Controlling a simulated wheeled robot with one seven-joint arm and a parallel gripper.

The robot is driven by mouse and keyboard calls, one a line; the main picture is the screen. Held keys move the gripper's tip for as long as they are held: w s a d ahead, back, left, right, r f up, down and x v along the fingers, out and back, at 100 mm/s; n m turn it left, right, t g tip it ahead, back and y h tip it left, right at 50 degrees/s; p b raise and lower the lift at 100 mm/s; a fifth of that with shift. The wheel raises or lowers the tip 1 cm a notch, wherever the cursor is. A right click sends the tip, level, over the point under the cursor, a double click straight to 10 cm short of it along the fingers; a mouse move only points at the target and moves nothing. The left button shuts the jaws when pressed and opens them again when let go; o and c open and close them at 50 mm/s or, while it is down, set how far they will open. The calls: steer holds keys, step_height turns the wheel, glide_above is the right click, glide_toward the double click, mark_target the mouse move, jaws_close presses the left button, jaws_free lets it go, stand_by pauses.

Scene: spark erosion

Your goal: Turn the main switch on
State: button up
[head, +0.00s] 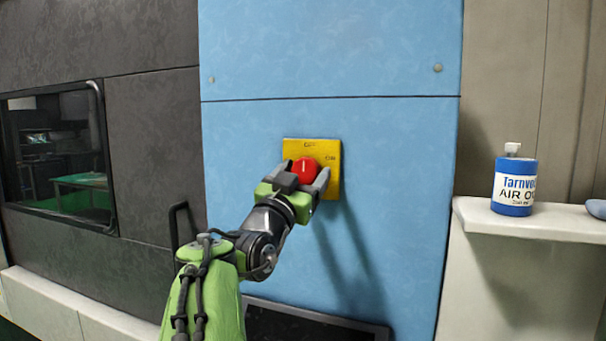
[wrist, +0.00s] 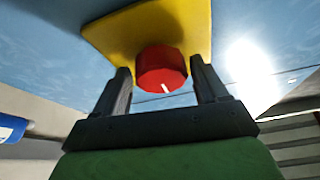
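The main switch is a red knob (head: 305,170) on a yellow plate (head: 327,154), fixed to the blue panel. The plate reads OFF at the top and ON at the upper right. The knob bears a small white mark; its exact direction is hard to read. My gripper (head: 303,180) is at the plate, its fingers on either side of the knob. In the wrist view the red knob (wrist: 161,68) sits between the fingertips of my gripper (wrist: 160,76), with narrow gaps on both sides. The fingers look open and not clamped on it.
A white shelf (head: 530,222) at the right holds a blue and white bottle (head: 514,182). A dark machine wall with a window (head: 58,155) and a black handle (head: 181,222) is on the left. The blue panel (head: 330,60) around the plate is clear.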

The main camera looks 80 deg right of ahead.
steer(key=c, duration=0.8)
